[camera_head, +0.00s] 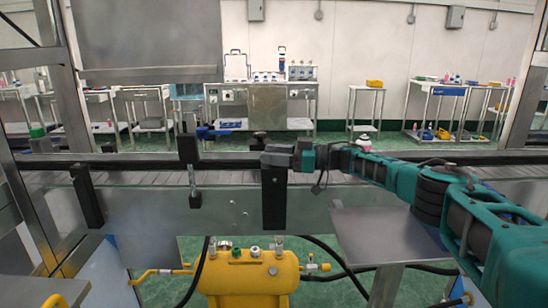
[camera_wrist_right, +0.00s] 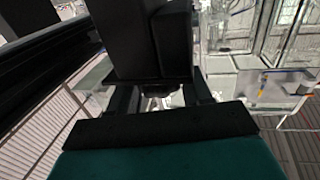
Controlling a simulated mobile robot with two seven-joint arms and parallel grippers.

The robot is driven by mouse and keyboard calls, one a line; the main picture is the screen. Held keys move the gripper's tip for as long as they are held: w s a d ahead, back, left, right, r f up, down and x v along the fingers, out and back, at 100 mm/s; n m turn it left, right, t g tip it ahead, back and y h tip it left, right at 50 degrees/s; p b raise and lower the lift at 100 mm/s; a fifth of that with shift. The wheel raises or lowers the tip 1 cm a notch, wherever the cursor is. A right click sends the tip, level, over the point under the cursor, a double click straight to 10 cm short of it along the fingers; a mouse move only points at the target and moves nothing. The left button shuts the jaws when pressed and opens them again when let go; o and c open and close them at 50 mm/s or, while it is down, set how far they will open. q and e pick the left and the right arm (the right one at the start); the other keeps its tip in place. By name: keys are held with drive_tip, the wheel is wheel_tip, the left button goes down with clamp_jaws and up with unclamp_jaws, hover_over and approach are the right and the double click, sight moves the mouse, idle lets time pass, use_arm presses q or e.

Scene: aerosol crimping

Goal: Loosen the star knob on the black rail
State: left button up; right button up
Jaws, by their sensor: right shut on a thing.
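The black rail (camera_head: 140,158) runs across the head view above a grey metal panel. A small dark knob-shaped piece (camera_head: 259,140) shows at the rail, just beyond my right gripper (camera_head: 271,157); its star shape is too small to make out. My right gripper reaches in from the right and is shut at the rail, above a black upright block (camera_head: 274,200). In the right wrist view, its two fingers (camera_wrist_right: 160,97) stand close below a large black block (camera_wrist_right: 150,45). What they hold is mostly hidden. My left gripper is out of view.
Other black uprights (camera_head: 87,195) and a metal-stemmed clamp (camera_head: 190,155) stand along the rail to the left. A yellow tank (camera_head: 250,273) with hoses is below the panel. A grey plate (camera_head: 385,240) lies under my right arm. Benches stand far behind.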

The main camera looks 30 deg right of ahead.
drive_tip(key=shift+r, duration=0.1)
drive_tip(key=o, duration=1)
drive_tip(key=v, duration=1.2)
drive_tip(key=shift+s+d, duration=0.3)
